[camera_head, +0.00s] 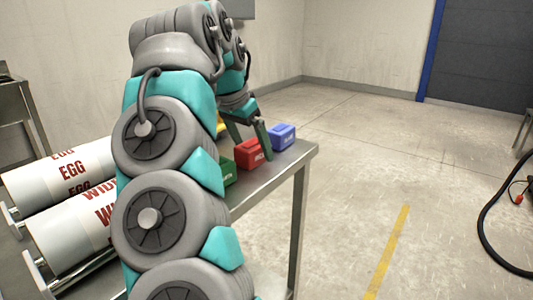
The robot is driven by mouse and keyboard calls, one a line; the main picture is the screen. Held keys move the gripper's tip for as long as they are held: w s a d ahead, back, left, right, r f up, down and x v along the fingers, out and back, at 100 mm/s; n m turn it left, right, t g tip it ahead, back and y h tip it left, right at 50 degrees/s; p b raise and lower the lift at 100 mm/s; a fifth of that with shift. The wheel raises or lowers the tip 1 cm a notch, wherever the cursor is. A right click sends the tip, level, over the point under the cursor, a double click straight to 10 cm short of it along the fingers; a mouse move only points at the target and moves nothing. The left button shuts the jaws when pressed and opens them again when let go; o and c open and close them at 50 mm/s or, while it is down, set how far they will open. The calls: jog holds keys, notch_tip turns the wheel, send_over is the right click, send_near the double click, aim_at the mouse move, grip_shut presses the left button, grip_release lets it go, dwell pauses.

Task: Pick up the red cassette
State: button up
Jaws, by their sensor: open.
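The red cassette (250,154) sits on a grey metal table (277,167), between a blue cassette and a green one. It is small and box-shaped, with white lettering on its front. My gripper (247,143) points down close to the red cassette, with one finger in front of part of it. The gripper is open. I cannot tell whether the fingers touch the cassette or stand around it. My arm hides part of the table and some of what lies behind it.
A blue cassette (282,136) stands to the right of the red one, near the table's end. A green cassette (229,172) and a yellow thing (221,126) are partly hidden by my arm. White printed rolls (72,222) lie at left. The floor at right is mostly clear, with a black hose (487,222).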

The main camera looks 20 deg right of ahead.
jog(key=shift+d+f, duration=0.1)
jog(key=shift+f, duration=0.1)
jog(key=shift+w, duration=0.1)
grip_shut()
dwell(0.6)
